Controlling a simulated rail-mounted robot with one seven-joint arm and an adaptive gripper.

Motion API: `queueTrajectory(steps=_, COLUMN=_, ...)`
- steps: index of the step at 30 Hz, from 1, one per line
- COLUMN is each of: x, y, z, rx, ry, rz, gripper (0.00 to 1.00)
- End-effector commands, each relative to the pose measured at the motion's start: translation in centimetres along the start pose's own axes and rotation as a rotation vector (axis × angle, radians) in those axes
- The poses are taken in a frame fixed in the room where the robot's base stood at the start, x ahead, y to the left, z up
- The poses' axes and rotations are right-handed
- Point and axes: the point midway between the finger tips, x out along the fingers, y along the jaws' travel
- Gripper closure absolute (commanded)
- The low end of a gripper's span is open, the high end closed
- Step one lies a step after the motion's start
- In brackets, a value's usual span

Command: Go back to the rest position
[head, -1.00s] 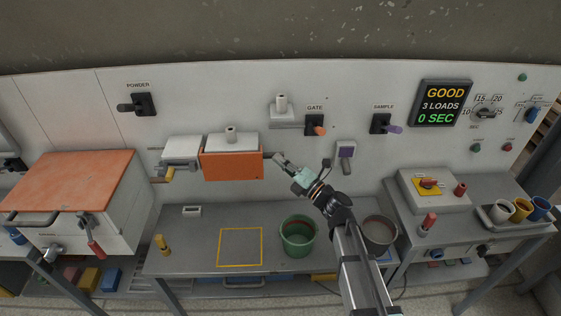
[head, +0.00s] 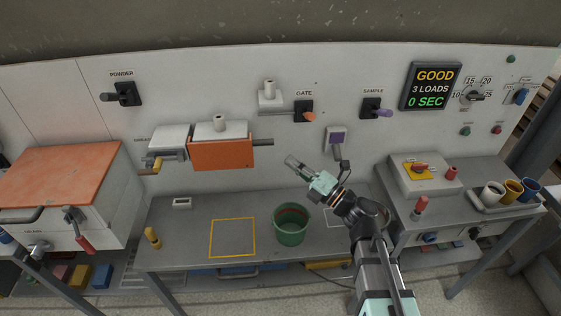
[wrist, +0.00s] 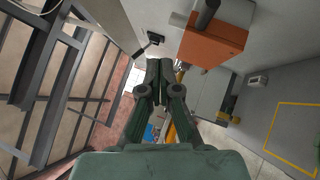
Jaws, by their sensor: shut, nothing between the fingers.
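My gripper (head: 292,162) is in the middle of the head view, above the back of the bench and to the right of the orange box (head: 222,154). It is shut and empty. In the wrist view my gripper (wrist: 159,68) shows its fingers together with nothing between them. The orange box also shows in the wrist view (wrist: 212,48), beyond and to the right of the fingers.
A green bucket (head: 291,232) stands on the grey bench (head: 190,250), below my gripper. A yellow square outline (head: 232,238) is empty. A red-knobbed box (head: 417,172) stands at right.

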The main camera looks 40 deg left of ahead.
Motion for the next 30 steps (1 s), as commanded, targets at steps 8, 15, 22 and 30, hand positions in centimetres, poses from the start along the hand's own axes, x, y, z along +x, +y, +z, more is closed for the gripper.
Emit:
queueTrajectory(steps=8, x=-1.7, y=0.7, z=0.2, rx=0.001, ry=-0.001, rz=0.000, gripper=1.00)
queueTrajectory(steps=15, x=-1.7, y=0.7, z=0.2, rx=-0.006, ry=0.000, rz=0.000, gripper=1.00)
queueTrajectory(steps=22, x=-1.7, y=0.4, z=-0.3, rx=-0.257, ry=0.025, rz=-0.013, gripper=1.00)
queueTrajectory(steps=30, x=-3.6, y=-5.3, z=-4.8, rx=-0.984, ry=0.302, rz=-0.134, gripper=1.00)
